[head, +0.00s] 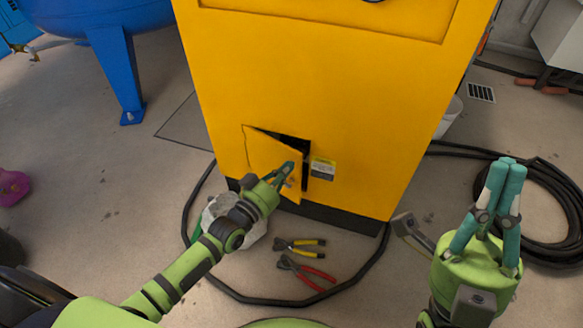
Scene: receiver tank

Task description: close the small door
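The small door (262,148) is a yellow panel low on the front of the yellow cabinet (310,85). It stands ajar, its right edge swung outward, with a dark gap along its top and right side. My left gripper (286,172) is in front of the door's outer face, near its free right edge. Whether it touches the door and whether its fingers are shut, I cannot tell. My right gripper (506,165) is raised at the right, away from the door, with its teal fingertips together and nothing seen between them.
Pliers with yellow handles (300,244) and pliers with red handles (306,271) lie on the floor before the cabinet. A whitish bundle (258,232) is partly behind my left arm. A black hose (250,298) loops around them. A blue tank (100,12) stands at upper left.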

